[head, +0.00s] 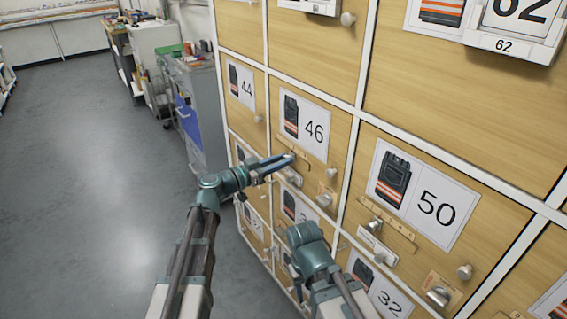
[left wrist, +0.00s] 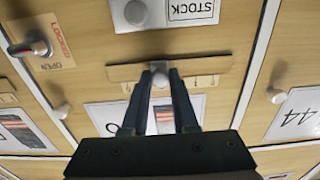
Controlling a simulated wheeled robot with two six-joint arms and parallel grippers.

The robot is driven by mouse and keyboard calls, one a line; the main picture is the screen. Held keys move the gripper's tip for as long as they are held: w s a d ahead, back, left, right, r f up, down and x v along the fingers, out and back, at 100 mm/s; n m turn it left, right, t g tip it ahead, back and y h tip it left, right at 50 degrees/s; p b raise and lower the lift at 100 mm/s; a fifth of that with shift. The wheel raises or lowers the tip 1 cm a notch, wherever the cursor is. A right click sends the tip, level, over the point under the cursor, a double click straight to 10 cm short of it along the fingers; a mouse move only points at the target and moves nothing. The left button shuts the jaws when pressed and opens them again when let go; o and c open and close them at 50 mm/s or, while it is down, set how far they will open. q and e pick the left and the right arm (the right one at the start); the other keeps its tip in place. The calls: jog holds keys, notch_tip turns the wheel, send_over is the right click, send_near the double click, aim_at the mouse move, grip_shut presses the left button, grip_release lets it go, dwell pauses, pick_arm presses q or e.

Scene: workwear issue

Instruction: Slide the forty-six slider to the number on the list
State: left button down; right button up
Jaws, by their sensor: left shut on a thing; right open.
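The forty-six door (head: 317,170) carries a picture card of a dark vest with orange stripes, marked 46 (head: 315,131). Below the card is a wooden slider strip with tick marks; it shows upside down in the left wrist view (left wrist: 215,66). The strip's round grey slider knob (left wrist: 160,80) sits near its middle. My left gripper (head: 288,159) is shut on this knob, one finger on each side. The tick numbers are too small to read. My right gripper (head: 304,240) is lower, before the doors; its fingers are hidden behind its wrist. I cannot make out the list.
A white STOCK card (left wrist: 192,10) and a LOCKED/OPEN latch (left wrist: 36,49) are on the same door. Grey drawers (head: 198,110) stand behind. The floor (head: 90,170) at left is clear.

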pick_arm(q)
jog(key=c, duration=0.7)
grip_release()
jog(key=v, duration=1.4)
jog(key=shift+d+r, duration=0.1)
jog(key=s+d+f+n+g+y+p, duration=0.2)
jog(key=s+d+g+y+p, duration=0.4)
jog(key=s+d+g+p, duration=0.5)
jog(key=s+a+r+n+y+p, duration=0.1)
jog(key=s+y+p, duration=0.2)
jog(key=p, duration=0.1)
jog(key=s+a+r+n+y+p, duration=0.1)
jog(key=s+r+n+y+p, duration=0.1)
jog(key=p, duration=0.3)
jog(key=s+a+r+n+y+p, duration=0.1)
jog(key=s+a+n+y+p, duration=0.1)
jog(key=s+y+p, duration=0.2)
jog(key=shift+s+r+y, duration=0.2)
jog(key=shift+s+y, duration=0.05)
jog(key=shift+y, duration=0.25)
